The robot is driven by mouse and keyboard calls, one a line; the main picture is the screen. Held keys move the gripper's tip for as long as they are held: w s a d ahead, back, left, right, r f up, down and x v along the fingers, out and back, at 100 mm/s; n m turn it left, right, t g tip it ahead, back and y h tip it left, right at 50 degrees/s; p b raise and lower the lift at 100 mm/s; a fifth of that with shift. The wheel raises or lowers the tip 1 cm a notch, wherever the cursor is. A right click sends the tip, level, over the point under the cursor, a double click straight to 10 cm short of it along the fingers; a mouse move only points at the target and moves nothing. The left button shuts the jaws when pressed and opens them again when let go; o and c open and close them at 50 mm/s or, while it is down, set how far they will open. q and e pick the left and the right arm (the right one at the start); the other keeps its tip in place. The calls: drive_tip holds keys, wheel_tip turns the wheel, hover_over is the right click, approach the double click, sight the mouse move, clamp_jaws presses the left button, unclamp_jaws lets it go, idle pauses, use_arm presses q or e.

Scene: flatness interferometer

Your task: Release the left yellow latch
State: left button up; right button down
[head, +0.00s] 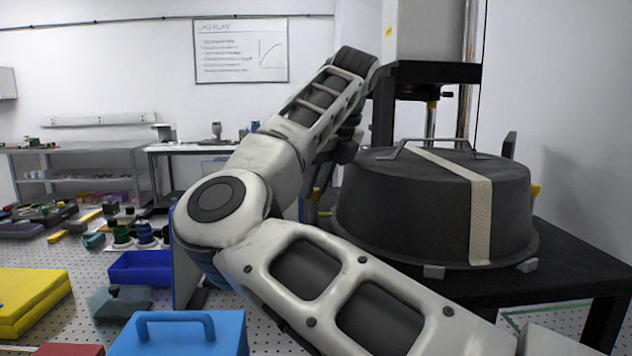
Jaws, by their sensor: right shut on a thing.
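A large round black cover (400,205) with a top handle and a beige strap sits on a black table at the right. The left yellow latch (317,194) shows as a small yellow piece at the cover's left side, partly hidden by my arm. Another yellow latch (535,190) is on the cover's right side. My right arm crosses the middle of the view, and its gripper (325,186) reaches down at the cover's left side, shut on the left yellow latch. Its fingertips are small and partly hidden behind the arm. My left gripper is not in view.
A dark column machine (430,70) stands behind the cover. The black table (570,265) carries the cover. A blue case (180,335), a yellow case (30,300) and a blue bin (140,268) stand at lower left. Benches (80,150) line the back wall.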

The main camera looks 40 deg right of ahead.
drive_tip(key=m+h+b, duration=0.1)
drive_tip(key=m+b, duration=0.1)
drive_tip(key=m, duration=0.1)
drive_tip(key=shift+a, duration=0.15)
drive_tip(key=m+h, duration=0.1)
drive_tip(key=m, duration=0.1)
drive_tip(key=m+h, duration=0.1)
drive_tip(key=m, duration=0.1)
drive_tip(key=shift+w+a+m+g, duration=0.1)
drive_tip(key=shift+m+g, duration=0.3)
drive_tip(key=m, duration=0.2)
drive_tip(key=m+g+h+p, duration=0.1)
drive_tip(key=m, duration=0.2)
drive_tip(key=shift+w+r+m+g, duration=0.1)
drive_tip(key=shift+r+m+g, duration=0.05)
drive_tip(key=shift+m+g, duration=0.15)
drive_tip(key=shift+w+a+m+g+h+p, duration=0.1)
drive_tip(key=shift+m+g+h+p, duration=0.25)
drive_tip(key=shift+m, duration=0.75)
drive_tip(key=shift+m+g+h+p, duration=0.15)
drive_tip(key=shift+m+g, duration=0.4)
drive_tip(key=shift+m, duration=0.55)
drive_tip(key=c, duration=1.2)
unclamp_jaws()
